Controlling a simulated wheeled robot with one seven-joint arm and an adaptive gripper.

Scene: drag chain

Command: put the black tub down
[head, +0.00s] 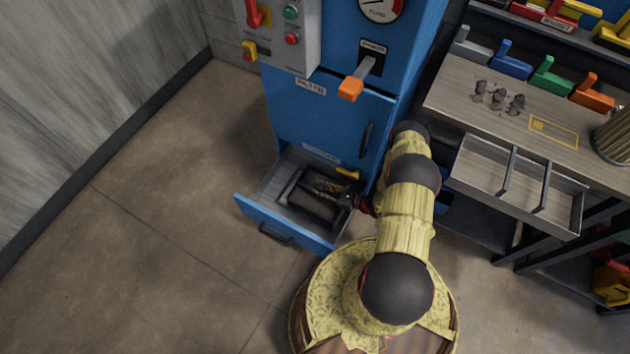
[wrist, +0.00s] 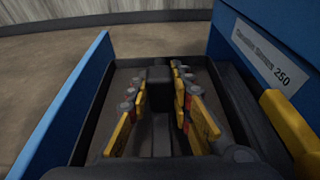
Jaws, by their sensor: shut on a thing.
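The black tub (head: 291,188) is a dark open-topped tray in the pulled-out lower drawer of the blue cabinet. My gripper (head: 340,200) reaches into the drawer from the right, at the tub's near right side. In the wrist view, the yellow-sided fingers of my gripper (wrist: 161,76) stand on both sides of a dark upright part of the tub and are shut on it. The tub's dark rim (wrist: 106,92) shows beyond the fingers. The drawer (head: 283,232) surrounds the tub. Whether the tub touches the drawer floor is hard to tell.
The blue cabinet (head: 325,118) rises behind the drawer, with an orange-tipped lever (head: 350,89) above. A workbench (head: 470,85) with an open divided tray (head: 470,165) stands to the right. The floor (head: 150,200) to the left is clear.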

